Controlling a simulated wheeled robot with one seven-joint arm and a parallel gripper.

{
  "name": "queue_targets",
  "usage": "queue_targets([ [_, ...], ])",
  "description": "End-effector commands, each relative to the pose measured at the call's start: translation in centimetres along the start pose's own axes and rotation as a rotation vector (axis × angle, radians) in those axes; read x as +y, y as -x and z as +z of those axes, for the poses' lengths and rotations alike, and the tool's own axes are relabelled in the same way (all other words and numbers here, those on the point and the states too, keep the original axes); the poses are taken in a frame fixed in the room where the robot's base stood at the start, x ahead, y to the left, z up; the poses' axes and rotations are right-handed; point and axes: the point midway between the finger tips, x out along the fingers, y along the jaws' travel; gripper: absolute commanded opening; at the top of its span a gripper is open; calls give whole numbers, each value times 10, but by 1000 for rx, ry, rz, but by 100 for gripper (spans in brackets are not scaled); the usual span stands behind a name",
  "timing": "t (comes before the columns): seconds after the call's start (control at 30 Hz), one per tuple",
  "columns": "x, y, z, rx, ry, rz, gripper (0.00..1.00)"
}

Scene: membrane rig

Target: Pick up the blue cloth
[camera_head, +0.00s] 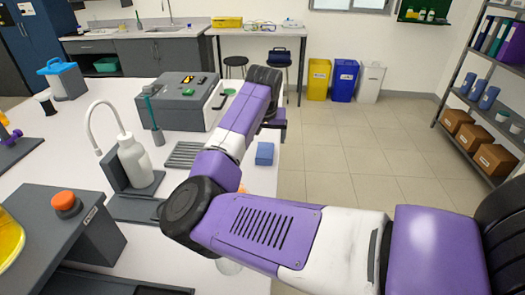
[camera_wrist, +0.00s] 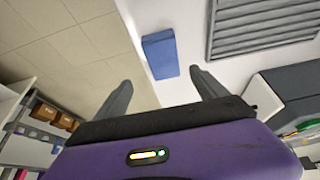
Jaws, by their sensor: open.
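The blue cloth (camera_head: 265,153) is a small folded block lying on the white bench near its right edge. In the wrist view the cloth (camera_wrist: 160,54) lies beyond my fingertips, between their lines and near the bench edge. My gripper (camera_wrist: 163,88) is open and empty, with its two dark fingers spread apart and clear of the cloth. In the head view my arm hides most of the gripper, behind the raised purple forearm.
A grey ribbed rack (camera_head: 184,155) lies left of the cloth, also seen in the wrist view (camera_wrist: 262,25). Behind stands a grey instrument box (camera_head: 180,100). A white wash bottle (camera_head: 134,160) stands left. The floor (camera_head: 350,160) drops away right of the bench.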

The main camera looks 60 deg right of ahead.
Motion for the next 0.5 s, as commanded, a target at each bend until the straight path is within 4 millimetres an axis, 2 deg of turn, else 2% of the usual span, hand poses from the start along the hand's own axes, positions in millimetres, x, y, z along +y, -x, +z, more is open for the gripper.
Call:
queue_targets([
  [0.17, -1, -7, 8, -36, 14, -5, 82],
  [0.5, -7, -42, 7, -34, 15, -7, 82],
])
